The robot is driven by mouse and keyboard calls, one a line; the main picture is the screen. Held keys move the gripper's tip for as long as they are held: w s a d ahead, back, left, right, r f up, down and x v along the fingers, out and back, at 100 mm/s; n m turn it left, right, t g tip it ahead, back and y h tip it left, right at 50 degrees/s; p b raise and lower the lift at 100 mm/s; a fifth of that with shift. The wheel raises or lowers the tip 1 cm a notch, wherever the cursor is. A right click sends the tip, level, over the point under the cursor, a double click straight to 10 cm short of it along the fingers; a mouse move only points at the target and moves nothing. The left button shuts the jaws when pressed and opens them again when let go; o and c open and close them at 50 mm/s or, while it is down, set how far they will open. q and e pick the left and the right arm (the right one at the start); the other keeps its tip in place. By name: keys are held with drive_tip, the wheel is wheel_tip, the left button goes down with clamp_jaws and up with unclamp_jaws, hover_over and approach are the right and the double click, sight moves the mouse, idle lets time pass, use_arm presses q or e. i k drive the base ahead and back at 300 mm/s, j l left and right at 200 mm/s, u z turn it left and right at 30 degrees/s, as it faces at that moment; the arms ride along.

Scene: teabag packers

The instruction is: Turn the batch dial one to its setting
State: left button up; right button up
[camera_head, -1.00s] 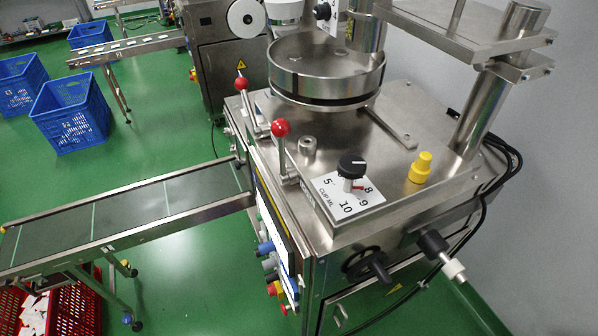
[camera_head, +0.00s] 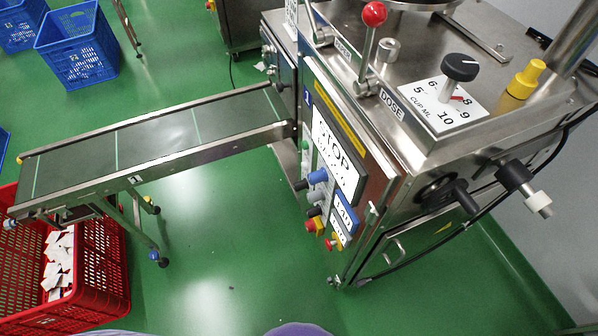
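A black dial knob (camera_head: 460,67) with a white line on its top stands on a white scale plate (camera_head: 418,102) on top of the steel machine. The plate reads "CUP ML" with numbers from 5 to 10 around the knob. A red pointer below the knob lies near the 8 and 9. A label on the machine edge beside it reads "DOSE". I cannot tell from the frames whether this knob is batch dial one. Neither of my grippers shows in the head view.
A red-knobbed lever (camera_head: 374,14) and a yellow cap (camera_head: 526,79) flank the dial. The control panel (camera_head: 337,155) and black side handle (camera_head: 450,192) are below. A conveyor (camera_head: 150,143) extends left above a red crate (camera_head: 105,262). Green floor is clear in front.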

sight(299, 186)
drive_tip(key=j+z, duration=0.1)
drive_tip(key=j, duration=0.3)
drive_tip(key=k+j+z, duration=0.15)
drive_tip(key=j, duration=0.25)
drive_tip(key=j+z, duration=0.1)
drive_tip(key=j, duration=0.3)
drive_tip(key=k+j+z, duration=0.15)
drive_tip(key=j, duration=0.25)
drive_tip(key=k+j+z, duration=0.1)
drive_tip(key=j, duration=0.3)
